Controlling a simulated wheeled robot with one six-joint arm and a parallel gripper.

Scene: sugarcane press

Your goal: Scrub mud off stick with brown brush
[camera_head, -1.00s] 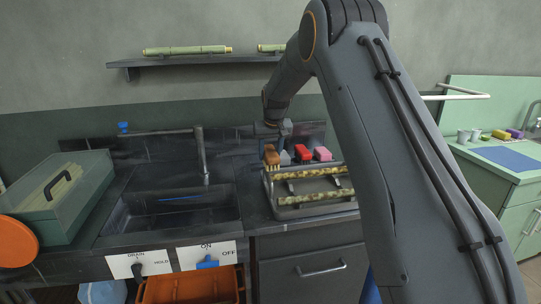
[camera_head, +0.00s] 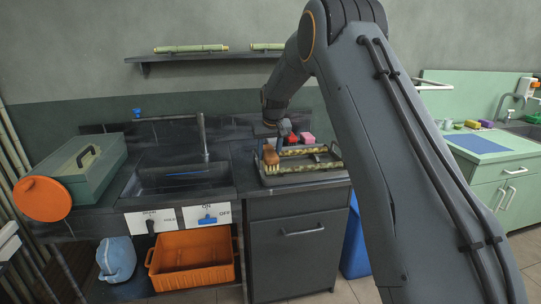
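My gripper (camera_head: 272,139) is shut on the brown brush (camera_head: 271,157), which hangs below it with its pale bristles facing down. The brush appears over the left end of a dark metal tray (camera_head: 318,178) on the counter. Mud-marked yellowish sticks lie across the tray, one along the back (camera_head: 305,152) and one along the front (camera_head: 315,167). I cannot tell whether the bristles touch a stick. My fingertips are small and partly hidden.
Red (camera_head: 291,138) and pink (camera_head: 307,138) brushes stand behind the tray. A sink (camera_head: 185,178) with a faucet is at left, beside a green box (camera_head: 88,172) and an orange disc (camera_head: 42,199). An orange crate (camera_head: 192,282) sits below. Clean sticks lie on the shelf (camera_head: 205,56).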

